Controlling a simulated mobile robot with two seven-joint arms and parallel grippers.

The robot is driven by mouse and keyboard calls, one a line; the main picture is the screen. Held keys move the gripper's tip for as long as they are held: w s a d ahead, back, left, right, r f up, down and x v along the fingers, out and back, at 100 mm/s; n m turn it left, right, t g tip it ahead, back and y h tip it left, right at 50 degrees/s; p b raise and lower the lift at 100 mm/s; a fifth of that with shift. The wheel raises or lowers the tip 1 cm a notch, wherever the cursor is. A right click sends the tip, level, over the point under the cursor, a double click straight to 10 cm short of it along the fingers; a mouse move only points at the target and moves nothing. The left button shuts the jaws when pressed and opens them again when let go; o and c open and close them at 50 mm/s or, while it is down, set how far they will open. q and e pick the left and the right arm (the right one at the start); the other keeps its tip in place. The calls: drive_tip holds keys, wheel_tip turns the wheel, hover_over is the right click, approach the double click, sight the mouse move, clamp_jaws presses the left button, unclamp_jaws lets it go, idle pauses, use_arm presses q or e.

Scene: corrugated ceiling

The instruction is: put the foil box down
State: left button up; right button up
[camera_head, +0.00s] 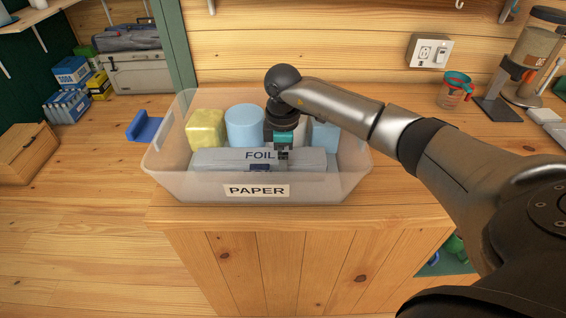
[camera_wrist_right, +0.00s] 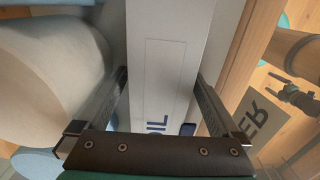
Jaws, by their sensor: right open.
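The foil box (camera_head: 220,160), long and grey with FOIL on its side, lies flat in the clear plastic bin labelled PAPER (camera_head: 350,182), along its near side. My right gripper (camera_head: 283,157) reaches down into the bin at the box. In the right wrist view its open fingers (camera_wrist_right: 168,100) stand on either side of the foil box (camera_wrist_right: 165,50). Contact with the box cannot be told. A dark pronged shape (camera_wrist_right: 290,95) at the right edge of the wrist view looks like my left gripper; its jaws are unclear.
Behind the box in the bin are a yellow wrapped block (camera_head: 206,128), a blue roll (camera_head: 244,126) and a pale blue item (camera_head: 325,135). The counter's front strip (camera_head: 290,217) is clear.

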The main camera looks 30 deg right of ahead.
wheel_tip(320, 180, up, 12)
drive_tip(key=shift+r+p, duration=0.2)
drive_tip(key=shift+p, duration=0.6)
